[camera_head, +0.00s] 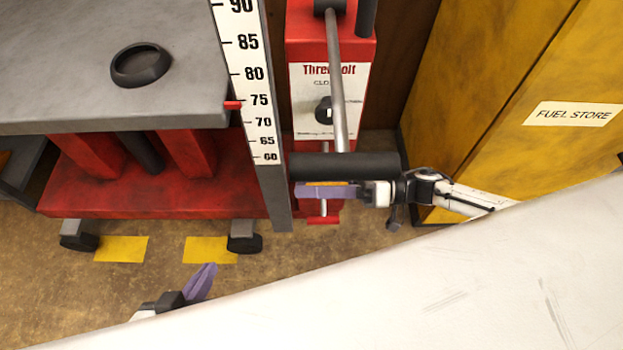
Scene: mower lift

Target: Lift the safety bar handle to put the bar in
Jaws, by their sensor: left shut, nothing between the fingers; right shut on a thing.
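My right gripper (327,191) reaches in from the right, just below the black grip (345,165) of a metal lever. Its purple fingers are shut on a narrow yellow piece, which looks like the safety bar handle (328,184). The black grip lies close above it and may hide part of the handle. The safety bar itself cannot be made out. A thin rod with a red crosspiece (322,221) shows below the fingers. My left gripper (208,270) is shut and empty, low at the left, over the floor and apart from the lift.
The grey lift table (110,85) with a black round dish (141,65) stands at the left, beside a height scale (250,80). A red pump housing (365,60) with a black knob (325,108) is behind. The yellow fuel store cabinet (520,90) is right.

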